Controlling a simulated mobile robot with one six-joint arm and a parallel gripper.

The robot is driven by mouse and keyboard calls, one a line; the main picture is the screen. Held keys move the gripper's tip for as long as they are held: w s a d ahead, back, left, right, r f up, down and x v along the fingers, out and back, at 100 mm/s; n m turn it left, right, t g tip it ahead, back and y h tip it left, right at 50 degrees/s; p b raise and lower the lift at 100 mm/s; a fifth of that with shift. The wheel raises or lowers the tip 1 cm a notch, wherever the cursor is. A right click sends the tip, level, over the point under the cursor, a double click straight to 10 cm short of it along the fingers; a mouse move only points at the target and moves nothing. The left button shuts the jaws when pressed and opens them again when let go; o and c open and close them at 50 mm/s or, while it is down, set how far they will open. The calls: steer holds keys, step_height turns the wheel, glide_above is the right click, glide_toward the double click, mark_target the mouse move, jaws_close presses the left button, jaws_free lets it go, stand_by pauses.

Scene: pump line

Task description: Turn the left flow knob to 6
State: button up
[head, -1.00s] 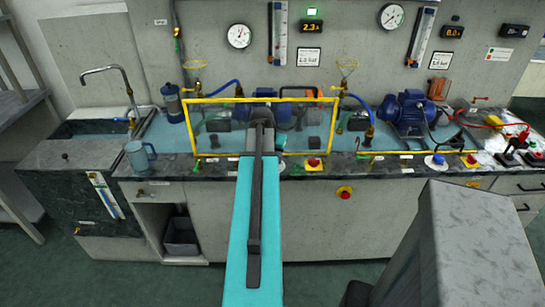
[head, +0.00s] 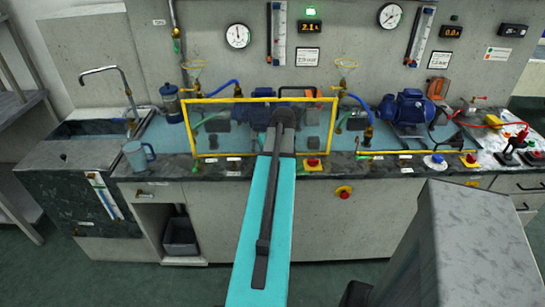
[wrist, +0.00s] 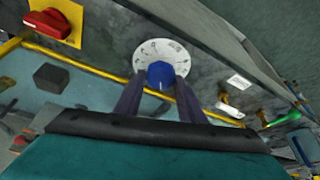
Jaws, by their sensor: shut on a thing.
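The left flow knob (wrist: 160,74) is a round blue knob on a white dial plate with marks around its edge. In the wrist view it sits between the two dark fingers of my gripper (wrist: 158,86), which is shut on it. The dial (wrist: 172,50) shows beyond the knob. Its numbers are too small to read, and I see no clear pointer. In the head view my arm hides this knob and my gripper. A similar blue knob on a white dial (head: 435,160) stands further right.
A yellow frame (head: 262,99) stands over the left pump area around my arm. A red knob on a yellow plate (head: 313,163) is close by; it also shows in the wrist view (wrist: 45,22). A blue jug (head: 138,154) stands at the counter's left.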

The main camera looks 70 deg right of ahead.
steer(key=shift+w+d+r+n+t, duration=0.1)
steer(key=shift+n+t, duration=0.05)
steer(key=shift+n, duration=0.4)
steer(key=shift+d+n+t, duration=0.1)
steer(key=shift+n+t, duration=0.05)
steer(key=shift+n, duration=0.4)
steer(key=shift+a+y, duration=0.1)
steer(key=shift+y, duration=0.2)
steer(key=o, duration=1)
steer(key=shift+o, duration=0.2)
steer(key=shift+a+r, duration=0.1)
steer(key=shift+r, duration=0.05)
steer(key=shift+b+v, duration=0.35)
steer(key=shift+v, duration=0.7)
steer(key=b+v, duration=0.1)
steer(key=v, duration=1)
